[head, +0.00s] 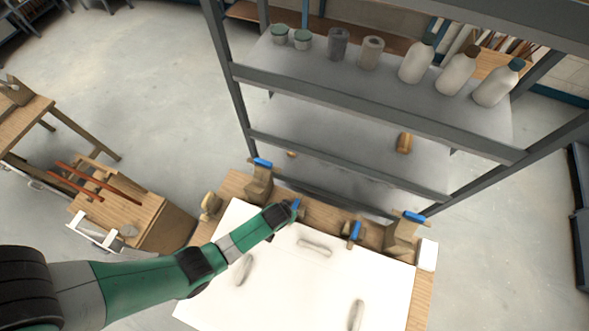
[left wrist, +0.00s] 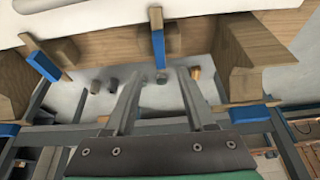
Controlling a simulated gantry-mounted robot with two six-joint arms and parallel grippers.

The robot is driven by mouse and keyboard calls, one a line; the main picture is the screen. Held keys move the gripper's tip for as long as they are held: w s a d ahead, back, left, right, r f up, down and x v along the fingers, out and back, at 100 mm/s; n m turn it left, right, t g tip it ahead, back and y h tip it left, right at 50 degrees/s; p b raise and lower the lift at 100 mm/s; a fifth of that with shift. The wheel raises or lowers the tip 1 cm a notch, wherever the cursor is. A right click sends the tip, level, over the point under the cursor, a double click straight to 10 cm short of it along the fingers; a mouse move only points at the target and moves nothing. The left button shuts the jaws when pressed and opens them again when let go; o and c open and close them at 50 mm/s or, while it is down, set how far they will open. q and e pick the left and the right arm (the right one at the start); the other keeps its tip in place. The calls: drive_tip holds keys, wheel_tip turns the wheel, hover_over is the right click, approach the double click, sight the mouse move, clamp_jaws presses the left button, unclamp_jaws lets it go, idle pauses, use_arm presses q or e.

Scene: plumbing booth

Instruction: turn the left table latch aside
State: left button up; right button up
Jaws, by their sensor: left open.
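The left table latch (head: 296,204) is a small wooden piece with a blue end at the far edge of the table. It shows in the left wrist view (left wrist: 158,46), pointing down from the board's edge. My left gripper (head: 289,209) is right at this latch in the head view, hiding part of it. In the left wrist view its two fingers (left wrist: 157,88) are open and empty, with the latch's blue end just beyond and between the tips; I cannot tell whether they touch. The right table latch (head: 354,232) also shows in the left wrist view (left wrist: 42,62). My right gripper is out of view.
A white board (head: 285,270) with several pale elongated pieces lies on the table. Blue-topped wooden blocks stand on either side of the latches, left (head: 258,185) and right (head: 402,237). A metal shelf (head: 350,115) with bottles and jars stands close behind the table.

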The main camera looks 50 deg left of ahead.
sight(294, 208)
use_arm(q)
drive_tip(key=b+x, duration=0.8)
drive_tip(key=x, duration=0.2)
drive_tip(key=shift+w+f, duration=0.15)
drive_tip(key=shift+f, duration=0.2)
drive_tip(key=shift+c, duration=0.2)
clamp_jaws()
idle(0.6)
